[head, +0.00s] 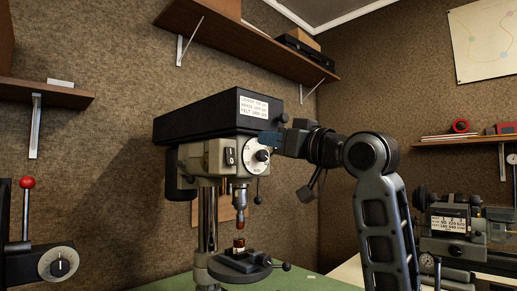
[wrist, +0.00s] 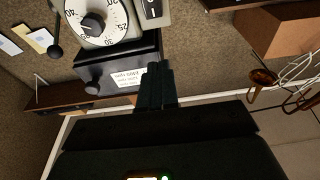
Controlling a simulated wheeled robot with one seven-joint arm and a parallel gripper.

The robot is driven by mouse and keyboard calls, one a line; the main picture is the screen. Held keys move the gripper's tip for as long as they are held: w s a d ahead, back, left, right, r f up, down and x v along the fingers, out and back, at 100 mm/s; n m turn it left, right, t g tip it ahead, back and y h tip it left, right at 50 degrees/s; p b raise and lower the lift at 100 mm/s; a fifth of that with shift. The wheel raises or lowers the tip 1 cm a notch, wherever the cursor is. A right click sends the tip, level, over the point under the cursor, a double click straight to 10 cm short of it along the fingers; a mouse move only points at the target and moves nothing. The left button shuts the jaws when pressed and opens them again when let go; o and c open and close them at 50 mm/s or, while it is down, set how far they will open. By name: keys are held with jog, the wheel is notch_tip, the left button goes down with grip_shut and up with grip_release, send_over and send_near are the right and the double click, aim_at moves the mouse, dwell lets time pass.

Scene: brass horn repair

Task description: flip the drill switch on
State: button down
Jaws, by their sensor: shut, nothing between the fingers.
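The drill press (head: 208,118) stands in the middle of the head view, with a black top housing and a pale front. Its switch (head: 230,157) is a small dark rocker on the front, left of the white dial (head: 252,160). I cannot tell which way the rocker is set. In the wrist view the switch (wrist: 153,8) is cut by the top edge, beside the dial (wrist: 88,42). My gripper (head: 268,139) is shut and empty, just above the dial and right of the switch. Its fingers (wrist: 154,72) point toward the drill in the wrist view, apart from the switch.
A lever with a round knob (wrist: 55,50) sticks out beside the dial. The drill's small table (head: 240,266) holds a vise with an amber piece. A wall shelf (head: 255,42) hangs above. Another machine (head: 455,225) stands at the right.

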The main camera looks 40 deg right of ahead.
jog(key=shift+s+r, duration=0.2)
jog(key=shift+s, duration=0.7)
jog(key=shift+s+r, duration=0.15)
jog(key=shift+s, duration=0.75)
jog(key=w+a+f+m+h, duration=0.1)
jog(key=a+f+m, duration=0.1)
jog(key=f, duration=0.9)
jog(key=w+a+f+m+h, duration=0.1)
jog(key=a+f+m, duration=0.15)
jog(key=f, duration=0.85)
jog(key=s+a+f+m+g+h, duration=0.1)
jog(key=s+a+f, duration=0.25)
jog(key=f, duration=0.55)
jog(key=s+a+f+m+g, duration=0.1)
jog(key=s+a+f, duration=0.3)
jog(key=f, duration=0.5)
jog(key=s+a+f+n+g, duration=0.1)
jog(key=s+a+f, duration=0.1)
jog(key=s+f, duration=0.45)
jog(key=s+a+f+n+g, duration=0.1)
jog(key=s+a+f, duration=0.2)
jog(key=s, duration=0.6)
jog(key=s+a+n+g+y, duration=0.1)
jog(key=s+n, duration=0.3)
jog(key=s, duration=1.2)
jog(key=shift+a+f+y, duration=0.15)
jog(key=shift+a+y, duration=0.35)
jog(key=shift+a, duration=0.2)
jog(key=shift+w, duration=0.1)
